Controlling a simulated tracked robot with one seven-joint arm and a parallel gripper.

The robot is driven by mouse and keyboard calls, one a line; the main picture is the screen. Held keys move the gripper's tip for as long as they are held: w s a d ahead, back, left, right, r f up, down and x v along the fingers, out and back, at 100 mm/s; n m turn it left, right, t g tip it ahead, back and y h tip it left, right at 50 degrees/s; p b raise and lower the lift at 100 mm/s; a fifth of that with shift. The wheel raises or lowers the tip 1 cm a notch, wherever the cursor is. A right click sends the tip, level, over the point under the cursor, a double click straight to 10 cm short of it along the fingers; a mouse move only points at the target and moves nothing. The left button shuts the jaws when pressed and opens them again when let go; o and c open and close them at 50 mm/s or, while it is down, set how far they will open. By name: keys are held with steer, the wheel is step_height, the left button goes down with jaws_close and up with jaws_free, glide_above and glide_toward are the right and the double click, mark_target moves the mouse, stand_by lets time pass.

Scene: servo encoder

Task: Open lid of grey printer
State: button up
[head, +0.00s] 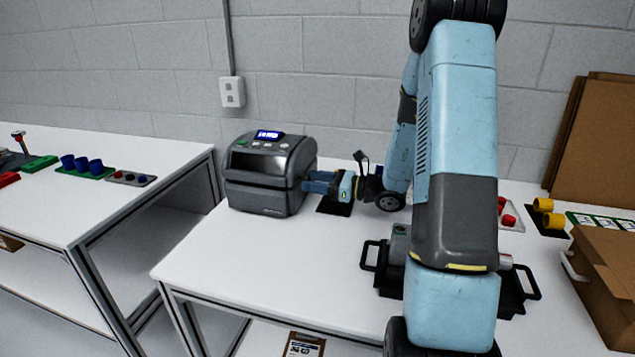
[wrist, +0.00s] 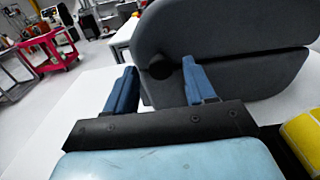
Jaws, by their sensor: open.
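The grey printer (head: 268,174) stands on the white table in the head view, with a lit blue display on top. Its lid looks shut. My gripper (head: 312,183) is at the printer's right side, fingers level and pointing at it. In the wrist view the printer's dark side (wrist: 235,45) fills the upper right, with a seam and a round dark notch between its upper and lower halves. My gripper's two blue fingers (wrist: 160,85) are open, with the notch between their tips. Whether the fingers touch the printer I cannot tell.
The white table (head: 270,260) is clear in front of the printer. A black tray (head: 385,262) lies partly behind my arm. A yellow object (wrist: 302,140) is close to my gripper at right. A cardboard box (head: 608,285) stands at the right. A second table (head: 95,215) is at left, past a gap.

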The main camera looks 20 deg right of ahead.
jaws_close()
stand_by(0.4)
